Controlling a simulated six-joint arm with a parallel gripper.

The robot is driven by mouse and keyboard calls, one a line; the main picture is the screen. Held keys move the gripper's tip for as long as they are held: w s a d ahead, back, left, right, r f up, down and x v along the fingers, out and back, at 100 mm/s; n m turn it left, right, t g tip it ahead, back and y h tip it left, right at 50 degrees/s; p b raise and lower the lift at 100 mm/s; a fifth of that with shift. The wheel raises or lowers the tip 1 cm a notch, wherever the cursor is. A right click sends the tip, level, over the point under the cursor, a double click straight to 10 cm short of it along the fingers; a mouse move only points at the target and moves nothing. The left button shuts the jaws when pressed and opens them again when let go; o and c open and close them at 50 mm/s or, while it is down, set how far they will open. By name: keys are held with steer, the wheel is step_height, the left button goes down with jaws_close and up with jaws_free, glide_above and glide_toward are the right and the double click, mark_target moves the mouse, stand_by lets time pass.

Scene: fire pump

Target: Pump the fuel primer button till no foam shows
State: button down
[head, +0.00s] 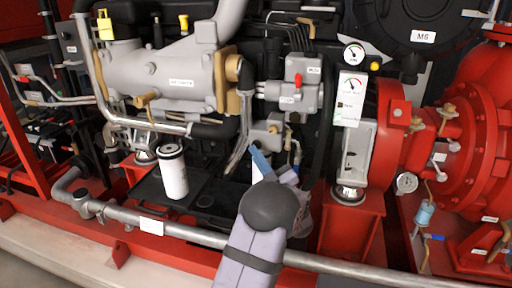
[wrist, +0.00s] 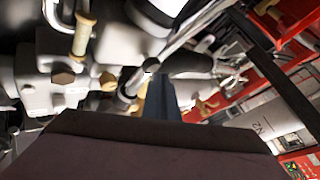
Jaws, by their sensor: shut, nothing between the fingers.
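My gripper (head: 259,158) is in the middle of the head view, with its blue-grey fingers pointing up at a small grey housing (head: 266,133) on the engine. The fingers look shut with nothing between them. In the wrist view the narrow blue fingers (wrist: 160,100) show beyond my dark wrist, in front of grey engine parts. I cannot make out the primer button, and no foam is visible. My wrist and fingers cover part of the area below the housing. I cannot tell whether the fingertips touch it.
A grey block with a red knob (head: 298,82) sits just above. A white filter (head: 173,172) hangs to the left. A long grey pipe (head: 190,231) crosses the front. The red pump (head: 466,150) and a gauge (head: 354,54) are at the right.

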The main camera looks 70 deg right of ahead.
steer(key=shift+d, duration=0.9)
stand_by(0.8)
steer(key=shift+a, duration=1.3)
steer(key=shift+a, duration=0.1)
steer(key=shift+a+b, duration=0.3)
steer(key=shift+a, duration=2.1)
